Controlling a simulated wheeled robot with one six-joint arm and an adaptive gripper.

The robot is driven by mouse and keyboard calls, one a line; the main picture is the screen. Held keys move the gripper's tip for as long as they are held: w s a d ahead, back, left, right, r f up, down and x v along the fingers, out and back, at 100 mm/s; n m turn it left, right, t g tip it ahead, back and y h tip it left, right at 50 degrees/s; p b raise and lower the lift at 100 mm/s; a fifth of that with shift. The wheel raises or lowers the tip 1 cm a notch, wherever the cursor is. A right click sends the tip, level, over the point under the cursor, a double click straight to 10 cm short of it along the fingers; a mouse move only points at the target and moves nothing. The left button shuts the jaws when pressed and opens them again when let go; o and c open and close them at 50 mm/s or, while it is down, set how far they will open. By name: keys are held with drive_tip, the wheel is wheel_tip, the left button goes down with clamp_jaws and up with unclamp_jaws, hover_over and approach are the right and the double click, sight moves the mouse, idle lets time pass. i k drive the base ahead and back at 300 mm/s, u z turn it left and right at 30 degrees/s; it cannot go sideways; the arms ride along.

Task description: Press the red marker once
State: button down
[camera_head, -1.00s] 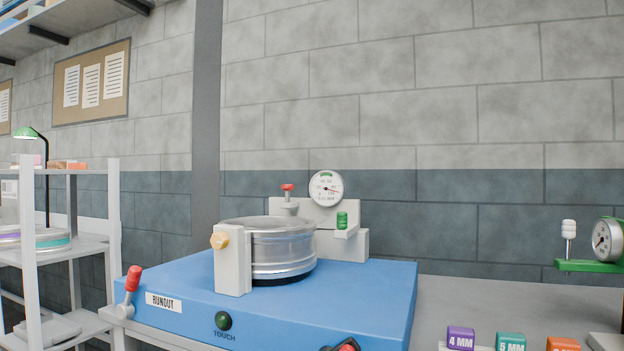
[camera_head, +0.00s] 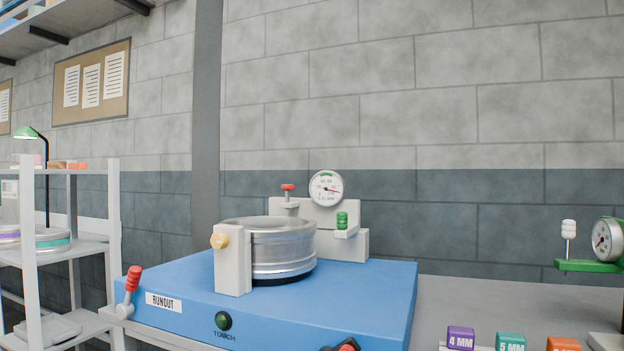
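A small red-capped plunger (camera_head: 287,188) stands upright on the grey bracket at the back of the blue runout fixture (camera_head: 375,290). It is the likeliest red marker, left of the round dial gauge (camera_head: 326,188). A green knob (camera_head: 342,220) sits on a small ledge to the right. A silver wheel rim (camera_head: 283,248) stands behind a light grey post (camera_head: 232,260). My gripper does not show clearly. A dark piece with a red part (camera_head: 345,347) is cut off by the bottom edge, and I cannot tell what it is.
A red-handled lever (camera_head: 132,281) is at the fixture's left corner, and a green button (camera_head: 223,320) marked TOUCH is on its front. A grey shelf rack (camera_head: 113,235) stands left. Labelled blocks (camera_head: 510,341) and a green gauge stand (camera_head: 590,265) are right.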

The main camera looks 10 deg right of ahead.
sight(287, 188)
drive_tip(key=u, duration=0.55)
drive_tip(key=k, duration=0.65)
drive_tip(key=u, duration=0.95)
drive_tip(key=i, duration=1.05)
drive_tip(key=z, duration=0.75)
drive_tip(key=i, duration=0.55)
drive_tip(key=z, duration=0.6)
